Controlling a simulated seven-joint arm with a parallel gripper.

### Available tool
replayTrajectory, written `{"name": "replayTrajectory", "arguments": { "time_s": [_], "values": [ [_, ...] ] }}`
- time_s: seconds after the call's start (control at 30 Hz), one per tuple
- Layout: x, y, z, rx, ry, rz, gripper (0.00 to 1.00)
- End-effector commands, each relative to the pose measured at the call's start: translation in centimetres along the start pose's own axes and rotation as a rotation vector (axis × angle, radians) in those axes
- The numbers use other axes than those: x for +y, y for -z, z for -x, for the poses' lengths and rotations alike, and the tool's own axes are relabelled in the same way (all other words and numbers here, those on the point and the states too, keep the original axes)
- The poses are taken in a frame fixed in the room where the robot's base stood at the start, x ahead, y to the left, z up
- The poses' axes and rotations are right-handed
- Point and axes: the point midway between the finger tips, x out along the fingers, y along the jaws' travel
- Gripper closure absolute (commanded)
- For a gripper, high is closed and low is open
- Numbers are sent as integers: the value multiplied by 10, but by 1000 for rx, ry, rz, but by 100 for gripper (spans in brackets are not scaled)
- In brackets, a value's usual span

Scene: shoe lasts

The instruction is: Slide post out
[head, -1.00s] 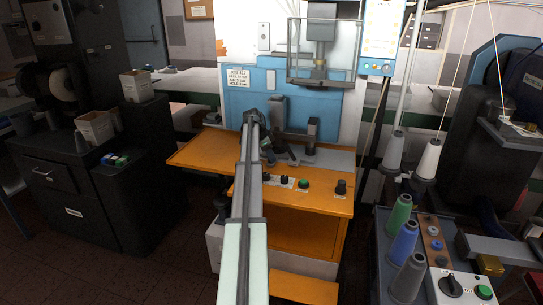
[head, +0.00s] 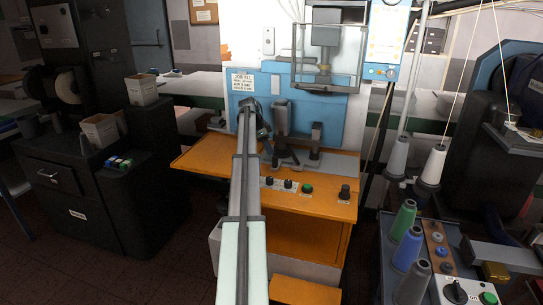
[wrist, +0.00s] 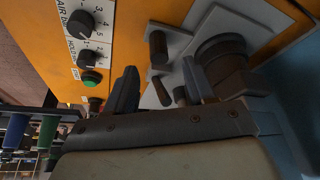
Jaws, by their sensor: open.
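Two dark upright posts stand on the orange machine table in the head view: a taller one (head: 281,118) and a shorter one (head: 316,138) to its right. I cannot tell which is the task's post. My gripper (head: 264,130) is left of the taller post, partly hidden by my arm. In the wrist view my gripper (wrist: 157,88) is open, its two dark fingers apart. Short dark round pegs (wrist: 158,48) on a grey plate (wrist: 172,42) lie beyond the fingers. A thick dark cylinder (wrist: 222,62) is beside the right finger; contact cannot be told.
The orange table (head: 205,158) has knobs and a green button (head: 307,188) along its front. A blue panel (head: 340,108) rises behind the posts. A clear guard (head: 328,68) hangs above. Thread cones (head: 407,248) stand at the right; the table's left part is bare.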

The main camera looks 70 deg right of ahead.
Motion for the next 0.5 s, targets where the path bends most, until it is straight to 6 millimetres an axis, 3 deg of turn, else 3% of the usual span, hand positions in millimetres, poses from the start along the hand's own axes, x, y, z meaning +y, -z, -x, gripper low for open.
{"name": "replayTrajectory", "arguments": {
  "time_s": [0.2, 0.5],
  "values": [
    [-1, 0, 39, 0, 1, 0, 46],
    [0, -1, 63, -1, -1, 1, 46]
  ]
}}
